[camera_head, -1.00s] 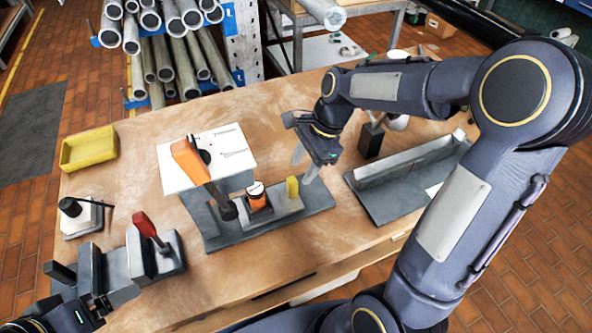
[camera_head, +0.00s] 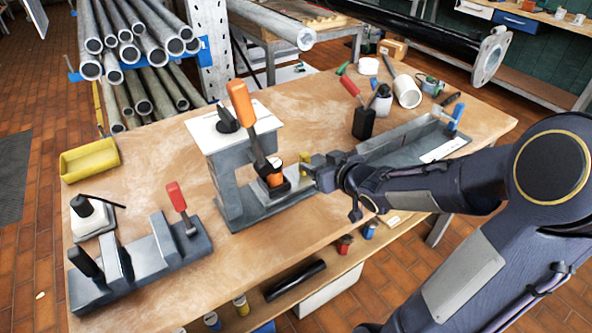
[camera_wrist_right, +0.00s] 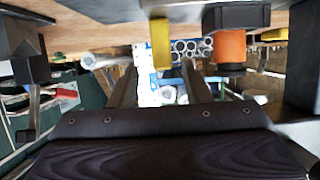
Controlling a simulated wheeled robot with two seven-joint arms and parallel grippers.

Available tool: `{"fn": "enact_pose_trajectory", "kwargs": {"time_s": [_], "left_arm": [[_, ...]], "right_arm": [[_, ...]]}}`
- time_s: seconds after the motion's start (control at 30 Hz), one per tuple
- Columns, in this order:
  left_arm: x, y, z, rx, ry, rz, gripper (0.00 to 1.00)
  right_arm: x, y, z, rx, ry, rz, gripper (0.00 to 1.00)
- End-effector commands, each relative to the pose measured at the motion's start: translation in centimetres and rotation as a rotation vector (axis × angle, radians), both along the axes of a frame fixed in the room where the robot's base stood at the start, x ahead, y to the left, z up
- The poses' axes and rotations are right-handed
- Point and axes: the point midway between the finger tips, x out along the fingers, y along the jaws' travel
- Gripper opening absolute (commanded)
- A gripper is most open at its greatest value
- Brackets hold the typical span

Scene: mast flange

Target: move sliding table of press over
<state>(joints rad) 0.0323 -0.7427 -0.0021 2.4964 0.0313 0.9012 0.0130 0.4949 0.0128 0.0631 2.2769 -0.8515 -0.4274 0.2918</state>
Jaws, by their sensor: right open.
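The press (camera_head: 237,170) stands mid-table, a grey frame with a white top and an upright orange-handled lever (camera_head: 241,103). Its sliding table (camera_head: 281,197) carries an orange cylinder in a dark holder (camera_head: 272,178) and a yellow tab (camera_head: 304,160) at its right end. My right gripper (camera_head: 310,174) is level with the sliding table, at its right end beside the yellow tab. In the right wrist view, the open right gripper (camera_wrist_right: 160,85) has its two fingers apart with the yellow tab (camera_wrist_right: 160,43) between them in the picture; contact cannot be told. The orange cylinder (camera_wrist_right: 231,50) shows to the right.
A red-handled clamp fixture (camera_head: 150,250) stands at front left, a yellow tray (camera_head: 90,160) behind it. A grey angled fixture (camera_head: 405,145) lies to the right, with a black tool holder (camera_head: 364,122) behind. Bare table (camera_head: 175,170) lies left of the press. Pipes are racked beyond.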

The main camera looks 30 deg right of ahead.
Motion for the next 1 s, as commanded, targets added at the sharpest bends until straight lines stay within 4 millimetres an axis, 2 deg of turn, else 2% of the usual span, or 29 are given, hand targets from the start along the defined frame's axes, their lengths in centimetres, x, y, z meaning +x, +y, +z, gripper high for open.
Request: {"fn": "enact_pose_trajectory", "kwargs": {"time_s": [0.17,0.4,0.6,0.93,1.0], "left_arm": [[0.0,0.0,-0.7,0.000,0.000,0.000,0.87],[0.0,0.0,-1.7,0.000,0.000,0.000,0.87],[0.0,0.0,-1.9,0.000,0.000,0.000,0.87],[0.0,0.0,-1.9,0.000,0.000,0.000,0.87],[0.0,0.0,-1.9,0.000,0.000,0.000,0.87]], "right_arm": [[1.2,0.2,-0.7,-0.010,-0.018,0.020,0.44],[4.7,0.6,-2.2,-0.008,-0.017,0.020,0.44],[6.8,0.7,-2.9,-0.008,-0.016,0.017,0.44],[7.3,0.7,-3.0,-0.010,-0.016,0.015,0.44],[7.3,0.7,-3.0,-0.010,-0.016,0.015,0.37]]}}
